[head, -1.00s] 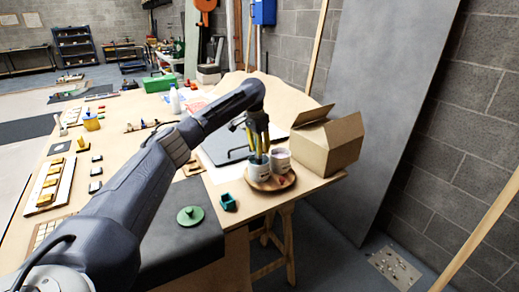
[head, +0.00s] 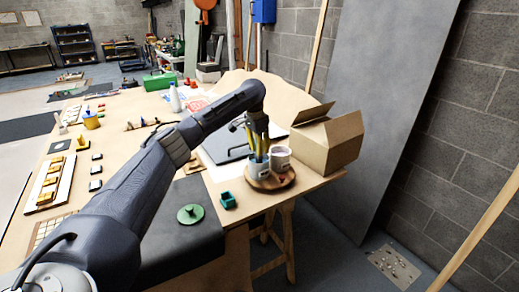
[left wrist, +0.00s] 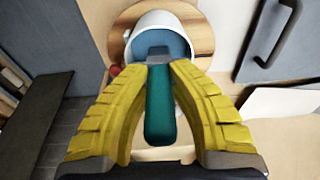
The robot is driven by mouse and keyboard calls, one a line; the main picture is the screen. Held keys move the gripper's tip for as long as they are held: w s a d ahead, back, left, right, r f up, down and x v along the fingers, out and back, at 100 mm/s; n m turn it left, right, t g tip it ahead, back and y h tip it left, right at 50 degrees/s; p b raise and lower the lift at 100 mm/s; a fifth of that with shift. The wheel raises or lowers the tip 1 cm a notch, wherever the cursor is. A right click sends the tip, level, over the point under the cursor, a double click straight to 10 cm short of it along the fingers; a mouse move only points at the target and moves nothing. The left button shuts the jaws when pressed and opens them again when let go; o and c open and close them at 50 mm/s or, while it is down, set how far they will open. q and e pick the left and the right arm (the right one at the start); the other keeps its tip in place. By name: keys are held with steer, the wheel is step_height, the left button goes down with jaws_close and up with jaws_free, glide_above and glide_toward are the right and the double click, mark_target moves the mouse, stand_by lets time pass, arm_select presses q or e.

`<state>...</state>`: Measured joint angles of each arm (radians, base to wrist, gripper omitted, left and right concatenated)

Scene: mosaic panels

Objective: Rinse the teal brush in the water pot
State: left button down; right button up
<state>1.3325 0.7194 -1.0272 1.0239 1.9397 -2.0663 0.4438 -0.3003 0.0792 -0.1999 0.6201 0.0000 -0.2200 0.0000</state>
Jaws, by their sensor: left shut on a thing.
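My left gripper (head: 258,153) is shut on the teal brush (left wrist: 160,108), with its yellow fingers on both sides of the handle in the left wrist view (left wrist: 163,66). The brush's grey ferrule (left wrist: 158,53) points over the blue inside of a white pot (left wrist: 128,47); the bristle tip is hidden. In the head view the fingers are at the mouth of the front white pot (head: 259,171). A second whitish pot (head: 281,158) stands just behind it to the right. My right gripper is not in view.
Both pots stand on a round wooden board (head: 286,182) near the table's right end. An open cardboard box (head: 328,142) is close on the right. A small teal container (head: 228,200) and a green round lid-like piece (head: 190,214) lie in front.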

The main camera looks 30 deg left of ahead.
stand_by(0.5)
arm_select(q)
steer(key=shift+r, duration=3.5)
